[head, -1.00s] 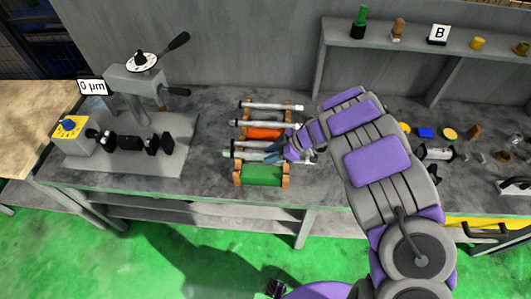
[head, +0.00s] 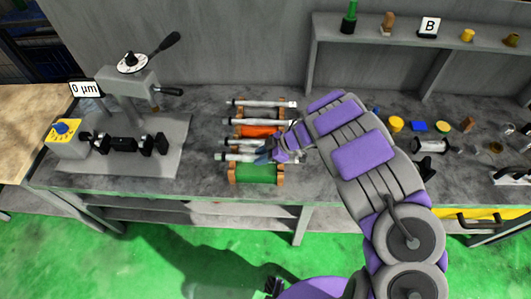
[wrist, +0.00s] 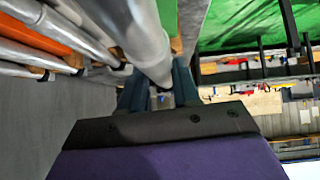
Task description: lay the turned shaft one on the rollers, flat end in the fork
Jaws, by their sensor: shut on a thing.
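A pale metal shaft (head: 236,157) is held lengthwise over the front of the wooden rack. My gripper (head: 266,154) is shut on it near its right part; the fingers hide some of it. In the wrist view the shaft (wrist: 142,40) runs between the blue fingers of my gripper (wrist: 160,90). I cannot tell its flat end, or whether it still touches the rack. The grinder (head: 125,105) stands apart at the left, with black roller supports (head: 123,144) on its grey plate. The rollers look empty. The fork cannot be made out clearly.
More shafts (head: 262,103) lie on the rack (head: 232,174), with orange (head: 258,131) and green (head: 258,173) panels below. Bench top between rack and grinder is clear. Small parts lie right.

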